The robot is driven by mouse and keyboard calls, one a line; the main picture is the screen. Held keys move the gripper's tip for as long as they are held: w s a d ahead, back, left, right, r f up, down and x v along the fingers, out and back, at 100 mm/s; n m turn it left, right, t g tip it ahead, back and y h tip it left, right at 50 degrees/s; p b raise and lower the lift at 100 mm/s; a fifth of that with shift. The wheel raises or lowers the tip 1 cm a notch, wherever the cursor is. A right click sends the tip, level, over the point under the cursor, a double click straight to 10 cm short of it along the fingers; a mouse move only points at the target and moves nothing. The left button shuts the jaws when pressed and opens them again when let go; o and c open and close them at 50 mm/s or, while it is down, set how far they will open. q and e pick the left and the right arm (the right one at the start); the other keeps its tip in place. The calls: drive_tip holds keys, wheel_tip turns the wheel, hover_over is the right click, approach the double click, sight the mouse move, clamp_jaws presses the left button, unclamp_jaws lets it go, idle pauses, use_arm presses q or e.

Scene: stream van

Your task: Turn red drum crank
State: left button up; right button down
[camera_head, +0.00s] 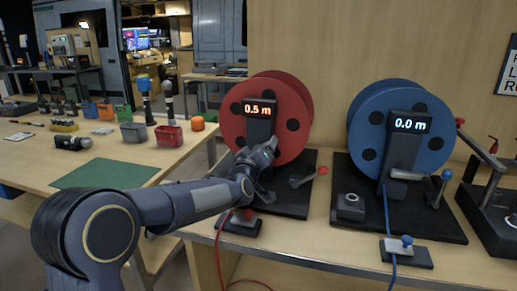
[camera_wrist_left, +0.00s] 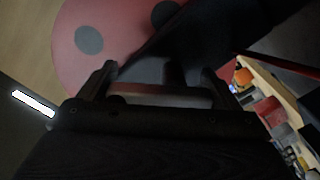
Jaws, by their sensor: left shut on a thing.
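The red drum (camera_head: 290,112) stands upright on a black base at the back of the bench, its display (camera_head: 260,109) reading 0.5 m. My left gripper (camera_head: 265,153) is at the lower front of this drum, at its crank, which it mostly hides in the head view. A short lever with a red knob (camera_head: 322,170) is right of my gripper. My right gripper is not in view.
The blue drum (camera_head: 375,125) stands to the right, display at 0.0 m. A small block with a red knob (camera_head: 240,222) is by the front edge, near my forearm. A side table (camera_head: 30,165) at left carries bins and tools.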

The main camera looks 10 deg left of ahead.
use_arm(q)
drive_tip(key=shift+d+f+m+p, duration=0.1)
drive_tip(key=shift+f+m+p, duration=0.15)
drive_tip(key=shift+m, duration=1.15)
drive_tip(key=shift+a+f+m+p, duration=0.1)
drive_tip(key=shift+f+m+p, duration=0.1)
drive_tip(key=shift+m, duration=1.2)
drive_tip(key=shift+d+f+m+p, duration=0.15)
drive_tip(key=shift+f+m, duration=0.1)
drive_tip(key=shift+m, duration=1.15)
drive_tip(key=o, duration=0.8)
drive_tip(key=shift+o, duration=0.2)
drive_tip(key=shift+r, duration=0.1)
drive_tip(key=shift+r, duration=0.1)
